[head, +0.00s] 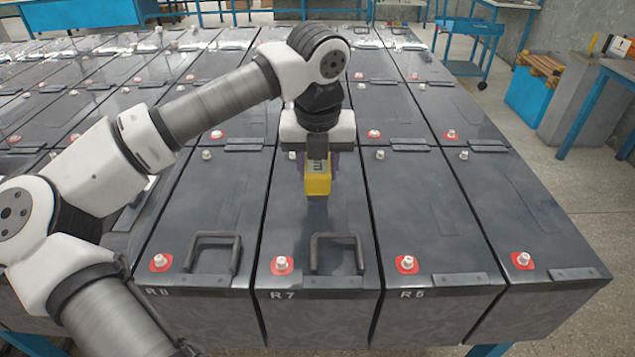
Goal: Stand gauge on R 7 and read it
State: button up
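The gauge (318,184) is a small yellow block with a dark and grey upper part. My gripper (319,168) points down with its purple fingers on both sides of the gauge, and looks shut on it. The battery R 7 (290,230) is a long dark case in the front row, labelled on its front edge. The gauge is over the rear half of its top. I cannot tell whether its base touches the lid or is slightly above it. The gauge's face is not readable from here.
R 7 has a raised black handle (337,240) and a red-ringed terminal (282,264) near its front edge. The neighbouring battery at left (205,215) also has a raised handle (212,240). More batteries fill the rows behind.

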aim_at(318, 163)
notch_tip(318, 163, down, 4)
jog(key=shift+f+p, duration=0.2)
jog(key=shift+p, duration=0.2)
jog(key=shift+f+b, duration=0.35)
jog(key=o, duration=1.2)
jog(key=shift+r, duration=0.2)
jog(key=shift+r+p, duration=0.2)
jog(key=shift+p, duration=0.2)
jog(key=r, duration=0.4)
jog(key=s+r+b, duration=0.1)
jog(key=r, duration=0.2)
jog(key=r+b, duration=0.1)
jog(key=r, duration=0.3)
jog(key=shift+s+r, duration=0.3)
jog(key=shift+s, duration=0.1)
jog(key=shift+s+f, duration=0.1)
